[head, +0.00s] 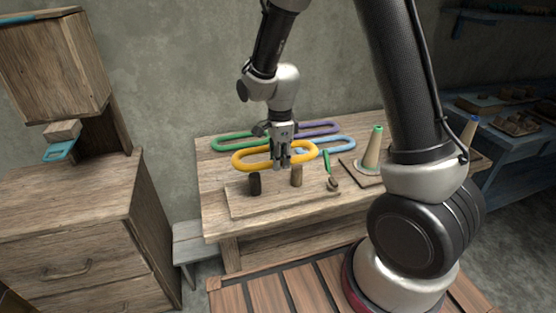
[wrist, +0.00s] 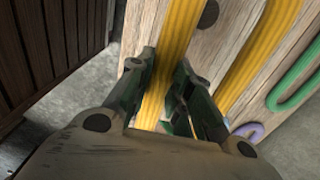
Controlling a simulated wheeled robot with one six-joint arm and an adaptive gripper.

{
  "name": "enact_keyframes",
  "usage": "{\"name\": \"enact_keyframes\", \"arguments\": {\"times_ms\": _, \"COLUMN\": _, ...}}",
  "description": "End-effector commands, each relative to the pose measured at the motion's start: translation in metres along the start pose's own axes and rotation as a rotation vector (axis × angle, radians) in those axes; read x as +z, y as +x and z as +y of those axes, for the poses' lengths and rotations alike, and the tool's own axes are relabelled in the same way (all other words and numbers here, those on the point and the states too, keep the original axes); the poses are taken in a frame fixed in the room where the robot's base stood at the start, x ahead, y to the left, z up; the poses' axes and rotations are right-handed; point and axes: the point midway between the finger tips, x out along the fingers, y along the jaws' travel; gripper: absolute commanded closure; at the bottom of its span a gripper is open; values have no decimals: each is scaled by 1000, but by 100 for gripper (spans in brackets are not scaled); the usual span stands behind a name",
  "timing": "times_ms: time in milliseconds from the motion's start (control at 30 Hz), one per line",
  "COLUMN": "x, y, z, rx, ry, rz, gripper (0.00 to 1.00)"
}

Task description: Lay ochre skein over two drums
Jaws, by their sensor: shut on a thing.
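The ochre skein (head: 243,160) is a yellow-orange oval loop. My gripper (head: 282,163) is shut on its near side and holds it level, seemingly above the board. In the wrist view the skein (wrist: 180,40) runs between the fingers of my gripper (wrist: 168,95). Two upright drums stand on a wooden board (head: 240,208): a dark one (head: 255,184) at the left and a brown one (head: 296,176) at the right. In the head view both drums appear just below the skein's near edge. I cannot tell the exact height gap.
Green (head: 230,143), purple (head: 318,128) and blue (head: 335,143) skeins lie at the back of the table (head: 215,185). A green-tipped cone (head: 372,150) stands to the right. A small green-handled tool (head: 328,166) is beside the brown drum. A wooden cabinet (head: 75,220) stands at left.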

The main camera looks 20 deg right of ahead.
Motion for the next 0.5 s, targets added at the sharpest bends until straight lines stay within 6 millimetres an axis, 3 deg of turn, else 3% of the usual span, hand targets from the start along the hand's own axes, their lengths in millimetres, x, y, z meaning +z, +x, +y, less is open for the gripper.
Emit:
{"name": "enact_keyframes", "arguments": {"times_ms": 167, "x": -1, "y": 6, "z": 3, "rx": 0, "ry": -10, "rz": 0, "gripper": 100}}
{"name": "enact_keyframes", "arguments": {"times_ms": 500, "x": -1, "y": 44, "z": 3, "rx": 2, "ry": -11, "rz": 1, "gripper": 100}}
